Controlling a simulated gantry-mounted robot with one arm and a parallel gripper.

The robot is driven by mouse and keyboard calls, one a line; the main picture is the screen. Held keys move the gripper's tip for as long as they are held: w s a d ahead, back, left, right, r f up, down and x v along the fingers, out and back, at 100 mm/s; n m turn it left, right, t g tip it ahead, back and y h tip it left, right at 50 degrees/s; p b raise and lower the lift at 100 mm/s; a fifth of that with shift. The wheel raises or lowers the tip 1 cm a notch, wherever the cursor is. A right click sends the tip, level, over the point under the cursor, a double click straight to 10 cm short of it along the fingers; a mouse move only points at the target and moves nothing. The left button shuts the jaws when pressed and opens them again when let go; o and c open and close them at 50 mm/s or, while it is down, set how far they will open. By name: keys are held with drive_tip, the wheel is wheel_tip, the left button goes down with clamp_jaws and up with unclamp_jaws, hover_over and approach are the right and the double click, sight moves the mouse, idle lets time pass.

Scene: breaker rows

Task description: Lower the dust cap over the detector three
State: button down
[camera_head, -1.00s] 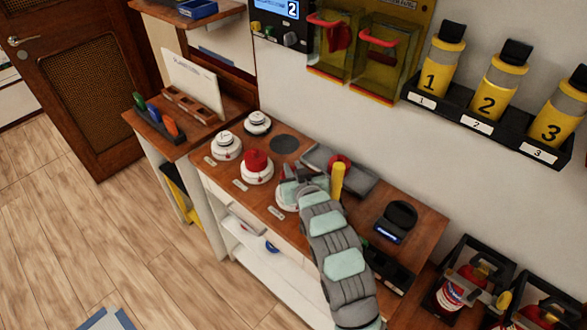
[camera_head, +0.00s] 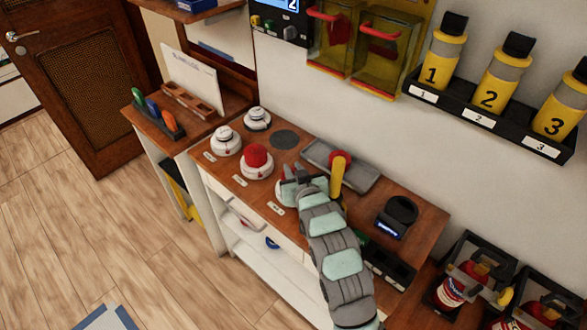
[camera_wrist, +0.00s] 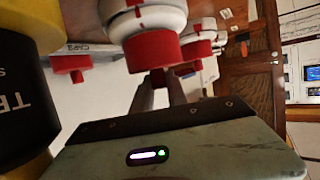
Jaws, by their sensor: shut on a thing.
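In the wrist view, which is upside down, my gripper (camera_wrist: 160,82) is shut on the small tab of a red dust cap (camera_wrist: 152,51). The cap sits over the head of a white detector (camera_wrist: 158,15), with no clear gap between them; I cannot tell if it is fully seated. In the head view my gripper (camera_head: 297,185) is over the detector at the right end of the row (camera_head: 281,194), hiding its top and the held cap. Another detector in the row (camera_head: 256,172) wears a red cap.
Two white detectors without caps (camera_head: 227,141) (camera_head: 257,118) stand left and behind. A grey tray (camera_head: 365,181) lies behind my gripper, with a red cap on it in the wrist view (camera_wrist: 70,63). A yellow cylinder (camera_head: 337,178) stands close beside my wrist. A black device (camera_head: 398,216) is to the right.

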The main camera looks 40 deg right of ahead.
drive_tip(key=shift+f, duration=0.25)
drive_tip(key=c, duration=1.2)
unclamp_jaws()
drive_tip(key=shift+c, duration=0.2)
drive_tip(key=b+v, duration=0.1)
drive_tip(key=v, duration=0.9)
drive_tip(key=shift+s+b, duration=0.35)
drive_tip(key=shift+a+r, duration=0.1)
drive_tip(key=shift+a, duration=0.05)
